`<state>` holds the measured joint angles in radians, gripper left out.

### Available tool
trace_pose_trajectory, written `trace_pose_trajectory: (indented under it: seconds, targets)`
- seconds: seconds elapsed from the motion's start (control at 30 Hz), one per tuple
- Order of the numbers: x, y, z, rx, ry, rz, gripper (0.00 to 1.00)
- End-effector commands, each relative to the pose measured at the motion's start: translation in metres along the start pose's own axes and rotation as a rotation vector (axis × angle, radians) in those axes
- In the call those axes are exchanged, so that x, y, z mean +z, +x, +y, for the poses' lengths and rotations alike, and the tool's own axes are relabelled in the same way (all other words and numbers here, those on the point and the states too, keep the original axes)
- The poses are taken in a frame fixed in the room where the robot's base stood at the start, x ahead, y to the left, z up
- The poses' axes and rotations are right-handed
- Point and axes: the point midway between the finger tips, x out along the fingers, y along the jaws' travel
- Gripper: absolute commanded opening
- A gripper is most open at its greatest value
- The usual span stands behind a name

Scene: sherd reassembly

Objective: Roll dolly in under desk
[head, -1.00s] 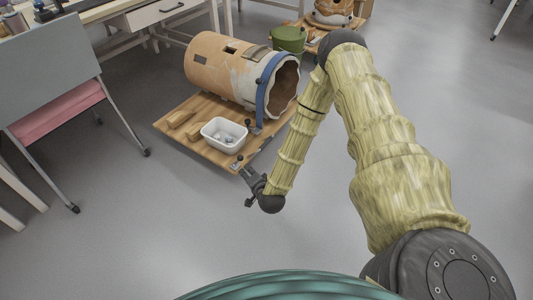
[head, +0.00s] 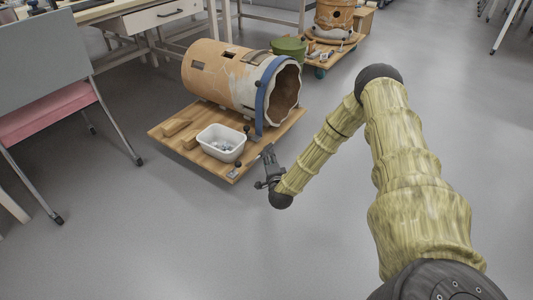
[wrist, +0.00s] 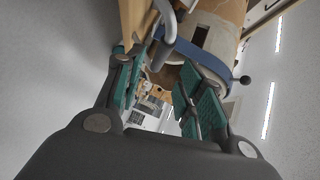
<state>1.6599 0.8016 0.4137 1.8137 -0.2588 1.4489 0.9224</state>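The dolly (head: 196,157) is a low wooden platform on the floor. On it lie a large orange-and-grey jar (head: 215,75) on its side with a blue strap (head: 262,95), wooden blocks, and a white tub (head: 221,143) of small pieces. A white desk (head: 158,14) with a drawer stands behind, at upper left. My gripper (head: 267,158) is at the dolly's right front edge. In the wrist view my gripper (wrist: 160,92) has its teal-padded fingers apart. A grey curved bar (wrist: 167,30) shows beyond them; I cannot tell whether they touch it.
A chair with a pink seat (head: 50,110) stands at left, its foot on the floor left of the dolly. A green pot (head: 289,47) and a second dolly (head: 325,58) with another jar are behind. The floor at right and in front is clear.

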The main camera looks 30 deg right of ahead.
Motion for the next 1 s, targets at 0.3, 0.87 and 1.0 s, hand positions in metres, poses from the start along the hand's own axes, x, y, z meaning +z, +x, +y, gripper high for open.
trace_pose_trajectory:
  seconds: [0.3, 0.87, 1.0]
  targets:
    - [0.001, 0.051, 0.003, -0.001, 0.000, 0.000, 0.38]
    - [0.001, 0.074, 0.000, 0.001, 0.000, -0.001, 0.38]
    - [0.001, 0.074, 0.000, 0.001, 0.000, -0.001, 0.20]
